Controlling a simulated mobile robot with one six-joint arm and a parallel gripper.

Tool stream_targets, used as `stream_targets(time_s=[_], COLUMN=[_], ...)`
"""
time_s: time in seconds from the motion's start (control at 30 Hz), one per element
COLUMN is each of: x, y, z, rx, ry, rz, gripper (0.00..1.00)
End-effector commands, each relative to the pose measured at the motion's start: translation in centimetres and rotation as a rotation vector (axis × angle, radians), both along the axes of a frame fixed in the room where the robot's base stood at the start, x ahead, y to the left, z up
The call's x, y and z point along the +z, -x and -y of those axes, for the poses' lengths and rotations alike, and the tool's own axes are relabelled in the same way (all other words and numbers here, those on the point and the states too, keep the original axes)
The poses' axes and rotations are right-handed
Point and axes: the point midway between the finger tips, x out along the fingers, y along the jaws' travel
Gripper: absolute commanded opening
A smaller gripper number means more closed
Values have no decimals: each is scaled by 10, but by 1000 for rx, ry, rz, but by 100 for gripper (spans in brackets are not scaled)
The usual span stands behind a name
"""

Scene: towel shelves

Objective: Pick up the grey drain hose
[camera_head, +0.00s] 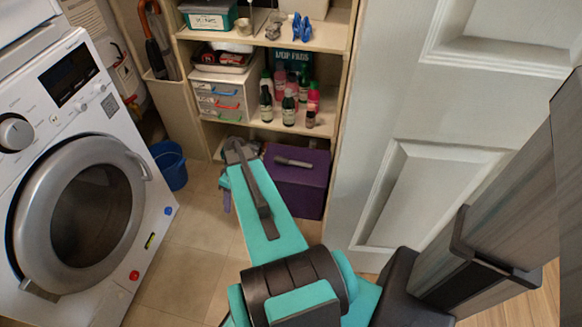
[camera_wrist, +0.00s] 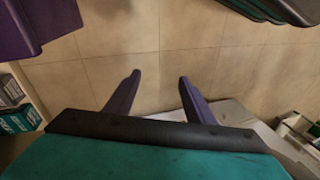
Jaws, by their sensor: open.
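I cannot make out the grey drain hose in either view. My gripper (camera_head: 227,195) hangs above the tiled floor in front of the shelves, partly hidden by my arm in the head view. In the wrist view my gripper (camera_wrist: 158,76) shows two purple fingers spread apart, with only floor tiles between them. It is open and empty.
A white washing machine (camera_head: 60,135) stands at the left, with a blue bucket (camera_head: 170,165) beside it. A purple box (camera_head: 300,185) sits under the shelves (camera_head: 262,40), and also shows in the wrist view (camera_wrist: 40,22). A white door (camera_head: 400,110) is at the right.

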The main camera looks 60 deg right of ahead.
Motion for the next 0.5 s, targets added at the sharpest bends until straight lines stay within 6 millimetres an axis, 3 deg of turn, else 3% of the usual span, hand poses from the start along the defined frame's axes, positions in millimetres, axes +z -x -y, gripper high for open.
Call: stream_targets(time_s=[0.03,0.23,0.5], x=[-3,7,26], y=[-1,5,31], z=[22,92,188], rx=[-4,17,48], ry=[4,25,83], rz=[26,125,250], gripper=[49,49,49])
